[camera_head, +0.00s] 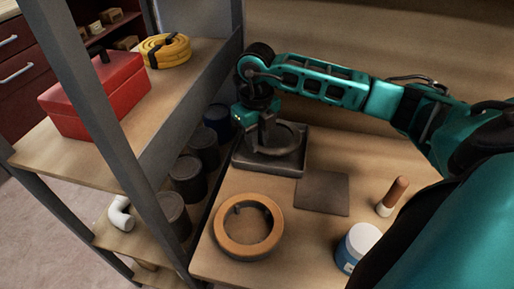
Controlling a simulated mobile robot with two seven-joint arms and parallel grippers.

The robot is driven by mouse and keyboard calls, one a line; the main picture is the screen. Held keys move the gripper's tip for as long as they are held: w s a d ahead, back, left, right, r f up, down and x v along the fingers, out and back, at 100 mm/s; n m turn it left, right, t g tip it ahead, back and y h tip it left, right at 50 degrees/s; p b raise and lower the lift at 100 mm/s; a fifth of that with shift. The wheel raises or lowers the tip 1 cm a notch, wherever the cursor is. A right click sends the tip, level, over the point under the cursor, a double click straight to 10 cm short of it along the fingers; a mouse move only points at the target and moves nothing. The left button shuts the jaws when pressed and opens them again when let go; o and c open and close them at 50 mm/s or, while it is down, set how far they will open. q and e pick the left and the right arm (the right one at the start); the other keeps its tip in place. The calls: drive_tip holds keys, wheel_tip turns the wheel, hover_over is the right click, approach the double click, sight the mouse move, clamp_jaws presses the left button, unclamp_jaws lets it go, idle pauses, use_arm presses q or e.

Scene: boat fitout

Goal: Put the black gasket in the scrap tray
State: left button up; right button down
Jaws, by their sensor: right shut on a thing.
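The black gasket (294,132) is a dark ring at the far end of the bench. My right gripper (264,121) comes in from the right and is shut on the gasket's left side. The dark square scrap tray (268,167) is right below the gasket. The ring appears within or just above the tray's rim; I cannot tell whether it touches the tray floor. The gripper hides part of the ring and the tray's back left. My left gripper is not in view.
An orange-brown ring-shaped thing (235,247), a dark flat square (322,194), a brown-handled tool (393,196) and a blue-and-white jar (360,246) are on the bench. Left, a metal-framed shelf holds a red toolbox (98,95), a yellow coil (166,50) and several dark cans (187,178).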

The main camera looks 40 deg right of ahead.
drive_tip(key=shift+f, duration=1.5)
drive_tip(key=shift+f+b, duration=0.1)
drive_tip(key=shift+b, duration=0.2)
drive_tip(key=c, duration=1.1)
unclamp_jaws()
drive_tip(key=shift+r, duration=0.2)
wheel_tip(320, 180, up, 11)
drive_tip(key=shift+f+p, duration=0.15)
drive_tip(key=shift+p, duration=1)
drive_tip(key=shift+r, duration=0.6)
